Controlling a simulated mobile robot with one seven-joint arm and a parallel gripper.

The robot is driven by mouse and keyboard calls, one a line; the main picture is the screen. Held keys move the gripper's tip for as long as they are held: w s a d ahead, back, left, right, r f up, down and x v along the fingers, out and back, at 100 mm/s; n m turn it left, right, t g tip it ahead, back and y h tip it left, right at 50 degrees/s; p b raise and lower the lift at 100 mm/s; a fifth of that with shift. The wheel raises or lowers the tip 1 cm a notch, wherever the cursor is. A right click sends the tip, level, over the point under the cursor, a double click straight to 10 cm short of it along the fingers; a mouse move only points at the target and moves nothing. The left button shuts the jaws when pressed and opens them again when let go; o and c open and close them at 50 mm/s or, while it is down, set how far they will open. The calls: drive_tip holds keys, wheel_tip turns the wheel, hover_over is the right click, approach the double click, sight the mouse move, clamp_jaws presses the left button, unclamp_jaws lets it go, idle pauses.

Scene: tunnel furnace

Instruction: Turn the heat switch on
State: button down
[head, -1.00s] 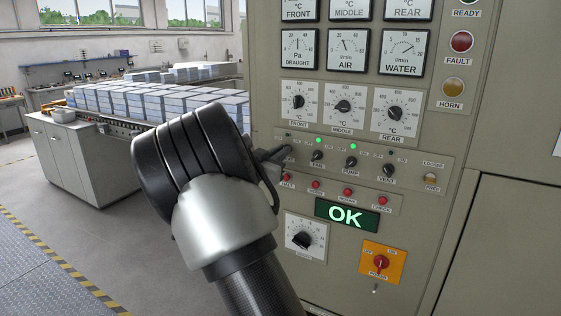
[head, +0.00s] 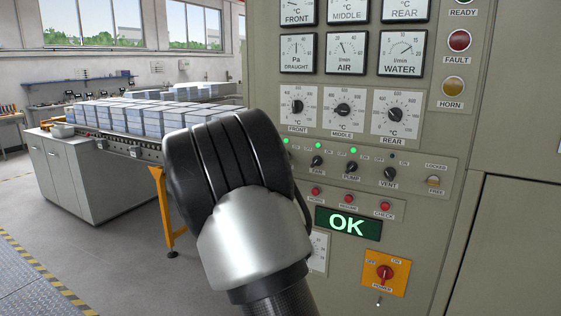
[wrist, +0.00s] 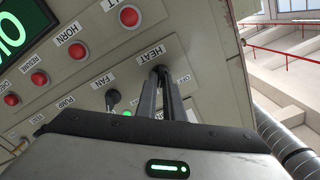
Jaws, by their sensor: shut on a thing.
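The heat switch (wrist: 160,69) is a small dark knob under the HEAT label in the wrist view. My gripper (wrist: 163,82) is shut on it, with both dark fingers reaching up to the panel. The fingers hide most of the knob, so its exact angle is unclear. In the head view my wrist hides the switch and my fingers. The heat lamp (head: 287,141) at the left end of the switch row glows green there.
The fan switch (wrist: 112,97) is close beside my fingers. The pump switch (head: 351,167) and vent switch (head: 390,174) follow rightward in the head view. Red buttons (head: 348,198) and a green OK display (head: 348,223) lie below. A conveyor with stacked blocks (head: 140,113) stands left.

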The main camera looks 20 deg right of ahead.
drive_tip(key=c, duration=1.9)
unclamp_jaws()
drive_tip(key=shift+o, duration=0.2)
drive_tip(key=v, duration=1.7)
drive_tip(key=shift+s+a, duration=0.2)
